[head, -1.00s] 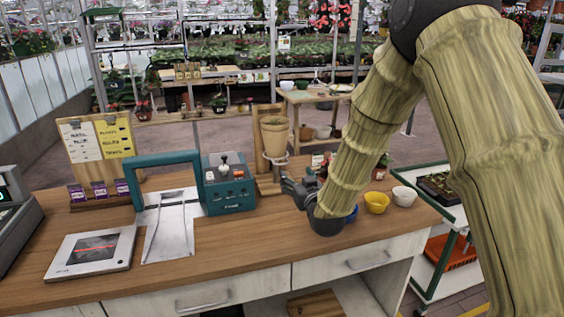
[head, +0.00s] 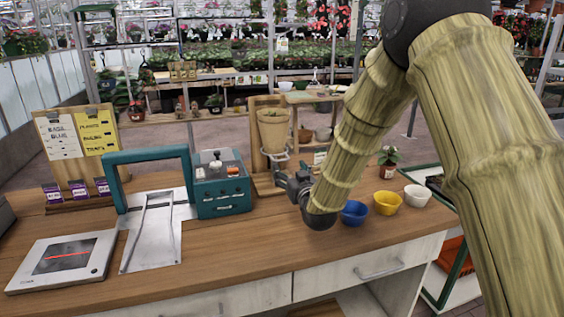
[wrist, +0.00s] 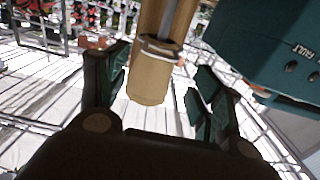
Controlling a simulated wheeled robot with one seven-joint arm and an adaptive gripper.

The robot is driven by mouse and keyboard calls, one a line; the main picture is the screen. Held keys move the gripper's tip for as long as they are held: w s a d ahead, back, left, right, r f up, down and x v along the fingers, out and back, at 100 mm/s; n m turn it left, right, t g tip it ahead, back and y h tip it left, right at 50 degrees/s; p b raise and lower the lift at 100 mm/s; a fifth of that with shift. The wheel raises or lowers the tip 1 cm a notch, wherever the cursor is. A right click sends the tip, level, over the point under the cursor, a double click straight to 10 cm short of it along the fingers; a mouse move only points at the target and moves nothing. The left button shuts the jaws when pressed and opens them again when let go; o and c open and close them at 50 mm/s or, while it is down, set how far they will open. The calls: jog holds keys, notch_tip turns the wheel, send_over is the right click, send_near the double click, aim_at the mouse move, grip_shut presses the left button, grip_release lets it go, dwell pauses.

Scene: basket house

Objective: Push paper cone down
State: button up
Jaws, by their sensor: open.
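The paper cone (head: 273,128) is tan, wide at the top and narrow at the bottom. It stands upright in a ring holder on a wooden stand (head: 254,114) at the back of the counter. My gripper (head: 286,179) is just below and to the right of the cone's lower end, pointing toward the stand. In the wrist view, the cone's tan lower part (wrist: 147,86) appears between my open fingers (wrist: 158,88), with a pale ring around it. No contact with the fingers is visible. The inside of the cone is mostly hidden.
A teal box (head: 222,190) stands left of the stand, beside a teal-framed metal tray (head: 153,240). Blue (head: 354,213), yellow (head: 387,203) and white (head: 417,196) bowls sit right of my gripper, with a potted plant (head: 388,162) behind.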

aim_at(282, 160)
jog(key=p+x, duration=0.1)
jog(key=x, duration=0.7)
jog(key=shift+w+a+p, duration=0.1)
jog(key=shift+w+p, duration=0.25)
jog(key=shift+w, duration=0.05)
grip_shut()
